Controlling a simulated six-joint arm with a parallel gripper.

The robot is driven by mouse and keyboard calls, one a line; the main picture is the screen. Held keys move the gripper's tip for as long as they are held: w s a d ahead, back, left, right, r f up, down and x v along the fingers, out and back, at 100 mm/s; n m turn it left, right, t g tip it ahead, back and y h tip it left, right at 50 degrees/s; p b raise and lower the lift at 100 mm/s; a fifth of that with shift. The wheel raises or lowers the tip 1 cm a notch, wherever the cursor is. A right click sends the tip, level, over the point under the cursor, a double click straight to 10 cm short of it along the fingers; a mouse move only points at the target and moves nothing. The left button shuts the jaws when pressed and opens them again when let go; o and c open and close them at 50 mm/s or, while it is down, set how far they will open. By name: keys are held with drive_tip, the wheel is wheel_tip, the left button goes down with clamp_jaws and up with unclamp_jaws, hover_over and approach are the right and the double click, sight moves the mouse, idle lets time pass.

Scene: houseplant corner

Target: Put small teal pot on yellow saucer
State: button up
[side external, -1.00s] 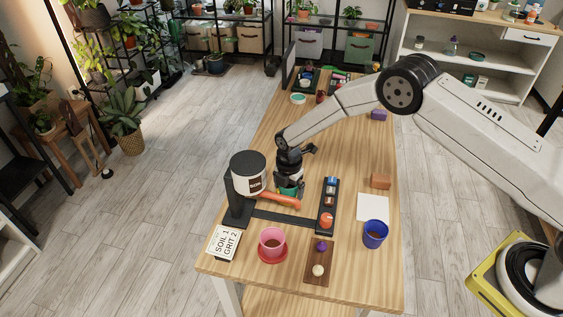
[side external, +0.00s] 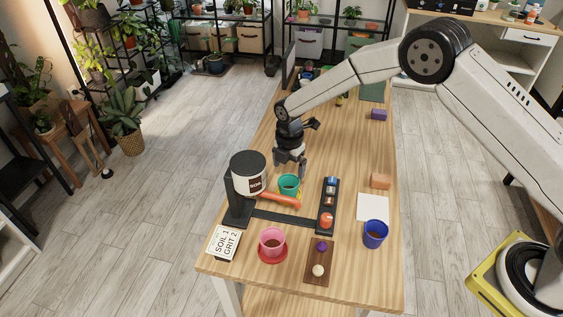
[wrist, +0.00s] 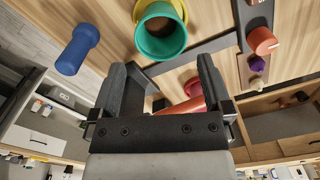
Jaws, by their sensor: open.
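The small teal pot (side external: 289,184) stands under the soil dispenser's front, with the yellow saucer (side external: 299,192) showing at its lower right edge. In the wrist view the teal pot (wrist: 160,36) is near the top, and yellow of the saucer (wrist: 178,7) shows around its far side. The pot looks upright on the saucer; its base is hidden. My gripper (side external: 290,167) is open and empty, above and behind the pot, apart from it. In the wrist view its two fingers (wrist: 163,72) are spread, with the pot beyond their tips.
A soil dispenser (side external: 249,172) with an orange-red lever (side external: 280,200) stands close to the pot. A dark strip with knobs (side external: 328,205) lies to the right. A pink pot (side external: 272,240) on a red saucer and a blue pot (side external: 375,233) stand nearer the front. The table behind is mostly clear.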

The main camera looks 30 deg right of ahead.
sight(288, 184)
drive_tip(key=shift+r, duration=1.85)
drive_tip(key=s+d+r+m+t, duration=0.1)
drive_tip(key=s+d+r+m, duration=0.2)
drive_tip(key=s+m, duration=0.4)
drive_tip(key=s+d+r+m, duration=0.3)
drive_tip(key=s+d+m, duration=0.2)
drive_tip(key=s+m, duration=0.3)
drive_tip(key=s+d+r+m+t, duration=0.1)
drive_tip(key=s+d+r+m, duration=0.2)
drive_tip(key=s+m, duration=0.4)
drive_tip(key=s+d, duration=0.1)
drive_tip(key=s, duration=0.2)
drive_tip(key=shift+s+r+t, duration=0.15)
drive_tip(key=shift+s+t, duration=0.15)
